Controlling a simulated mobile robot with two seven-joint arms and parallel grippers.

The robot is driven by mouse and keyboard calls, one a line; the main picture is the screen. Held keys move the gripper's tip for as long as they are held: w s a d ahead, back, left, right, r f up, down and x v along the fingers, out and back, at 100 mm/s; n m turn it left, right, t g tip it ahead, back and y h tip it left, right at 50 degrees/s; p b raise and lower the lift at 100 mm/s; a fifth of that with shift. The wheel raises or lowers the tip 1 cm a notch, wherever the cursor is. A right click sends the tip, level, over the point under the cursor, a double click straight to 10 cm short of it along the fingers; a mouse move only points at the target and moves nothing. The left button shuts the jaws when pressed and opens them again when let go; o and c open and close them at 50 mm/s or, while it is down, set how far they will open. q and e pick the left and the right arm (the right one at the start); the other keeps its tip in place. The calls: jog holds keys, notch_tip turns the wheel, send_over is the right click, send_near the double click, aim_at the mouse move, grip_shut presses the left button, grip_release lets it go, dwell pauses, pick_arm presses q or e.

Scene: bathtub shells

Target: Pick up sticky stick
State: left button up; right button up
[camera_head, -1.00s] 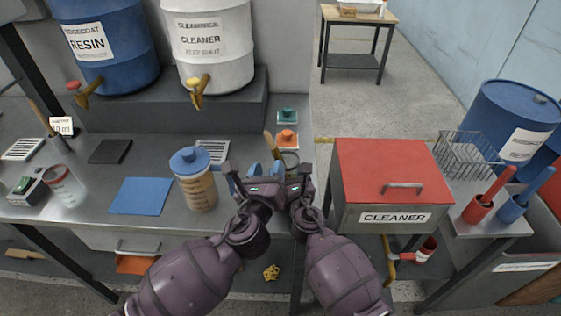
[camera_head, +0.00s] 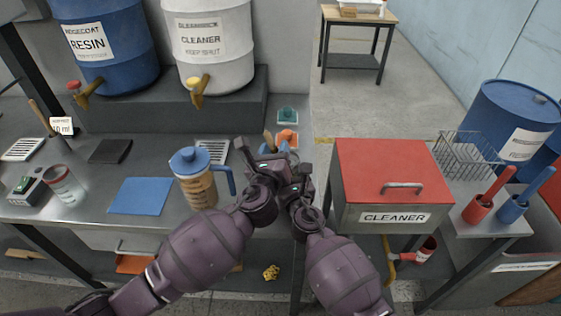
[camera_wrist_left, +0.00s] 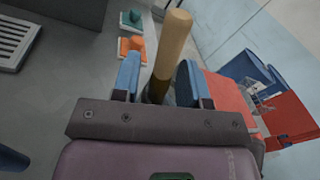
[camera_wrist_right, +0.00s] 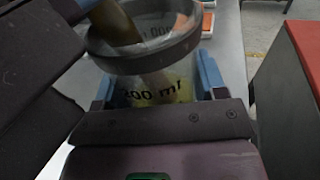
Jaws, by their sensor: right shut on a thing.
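A light wooden stick (camera_wrist_left: 172,48) stands tilted between the two blue fingertips of my open left gripper (camera_wrist_left: 158,82). A clear gap shows on the stick's right side; I cannot tell whether it touches the left finger. The stick's top also shows in the head view (camera_head: 268,140). Its lower part goes into a clear cup marked in ml (camera_wrist_right: 150,95), with yellowish liquid inside. My right gripper (camera_wrist_right: 157,88) is shut on this cup. In the head view my left gripper (camera_head: 268,158) hides most of the cup and the right gripper.
A jug with a blue lid (camera_head: 196,180) stands close to my left arm. A red-topped cleaner box (camera_head: 390,175) stands just right of the grippers. Orange (camera_head: 287,138) and teal (camera_head: 287,115) pieces lie behind them. A blue mat (camera_head: 140,196) lies on the left.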

pick_arm(q)
grip_shut()
notch_tip(320, 180, up, 18)
dwell(0.7)
pick_arm(e)
jog(key=o, duration=1.1)
jog(key=shift+c, duration=0.2)
